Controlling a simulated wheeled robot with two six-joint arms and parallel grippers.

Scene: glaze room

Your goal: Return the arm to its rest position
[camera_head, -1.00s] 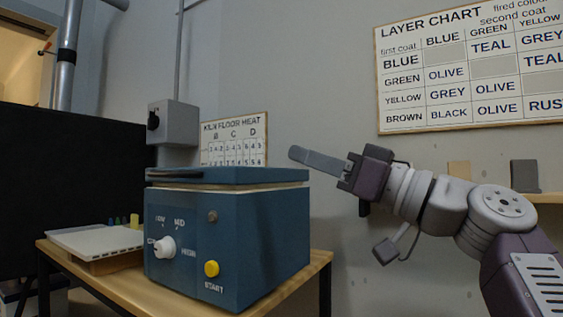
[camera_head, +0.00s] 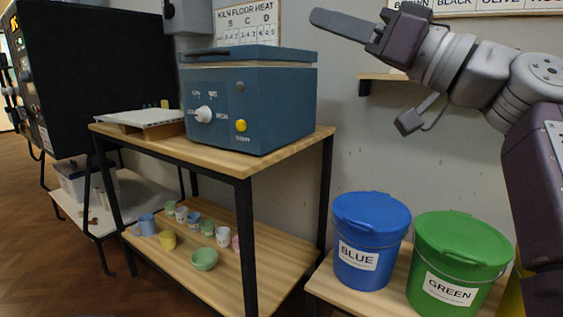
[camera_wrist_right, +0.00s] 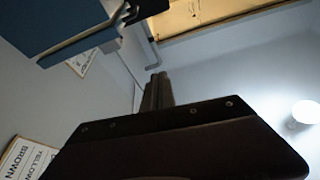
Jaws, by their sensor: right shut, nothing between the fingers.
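My right gripper (camera_head: 345,25) is at the top of the head view, raised in front of the grey wall, to the upper right of the blue kiln (camera_head: 250,105). Its fingers are shut with nothing between them and point left. In the right wrist view the closed fingers (camera_wrist_right: 158,92) show dark in the middle, and part of the kiln (camera_wrist_right: 60,30) appears at the upper left. The gripper looks clear of the kiln in both views. My left gripper is not in view.
The kiln stands on a wooden table (camera_head: 290,146) with cups and bowls on its lower shelf. A blue bucket (camera_head: 372,225) and a green bucket (camera_head: 462,255) stand on a low bench at right. A small wall shelf (camera_head: 385,77) is behind my right arm.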

